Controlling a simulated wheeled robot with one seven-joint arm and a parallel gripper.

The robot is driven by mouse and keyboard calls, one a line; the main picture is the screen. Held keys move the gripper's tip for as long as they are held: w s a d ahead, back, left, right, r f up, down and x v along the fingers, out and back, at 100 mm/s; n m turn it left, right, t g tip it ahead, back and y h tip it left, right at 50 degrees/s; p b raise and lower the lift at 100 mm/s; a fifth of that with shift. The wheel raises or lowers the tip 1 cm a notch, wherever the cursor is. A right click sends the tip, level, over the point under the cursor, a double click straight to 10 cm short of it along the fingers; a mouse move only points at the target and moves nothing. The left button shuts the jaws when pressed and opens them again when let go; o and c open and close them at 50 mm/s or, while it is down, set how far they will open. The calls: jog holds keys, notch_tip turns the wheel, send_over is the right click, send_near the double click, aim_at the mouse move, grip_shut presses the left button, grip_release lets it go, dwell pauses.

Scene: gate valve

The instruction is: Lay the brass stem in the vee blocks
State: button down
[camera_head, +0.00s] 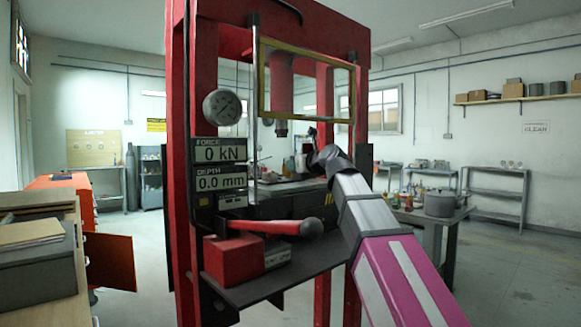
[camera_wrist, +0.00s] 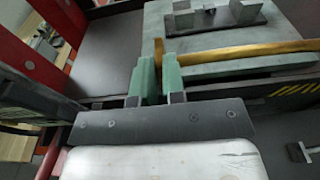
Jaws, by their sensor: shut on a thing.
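The brass stem (camera_wrist: 245,53) is a long golden bar in the wrist view. It runs from between my fingers to the right edge, where its far end is out of frame. My gripper (camera_wrist: 158,76) has green fingers and is shut on the stem near its left end. In the head view, my wrist reaches into the press and the stem is not clear.
The red press frame (camera_head: 182,150) stands close around my arm, with a yellow-edged guard (camera_head: 308,80) above. Yellow-black striping (camera_wrist: 298,89) marks an edge right of my fingers.

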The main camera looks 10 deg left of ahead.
aim_at(284, 169)
jog(key=shift+r+x, duration=0.35)
jog(key=shift+x, duration=2.25)
jog(key=shift+r+x, duration=0.3)
jog(key=shift+x, duration=2.3)
jog(key=shift+r+x, duration=0.35)
jog(key=shift+x, duration=2.25)
jog(key=shift+a+f, duration=0.15)
jog(key=shift+f, duration=0.85)
jog(key=shift+f, duration=0.25)
jog(key=c, duration=1.1)
grip_release()
jog(key=v, duration=1)
jog(key=shift+s+d, duration=0.25)
jog(key=shift+d, duration=0.1)
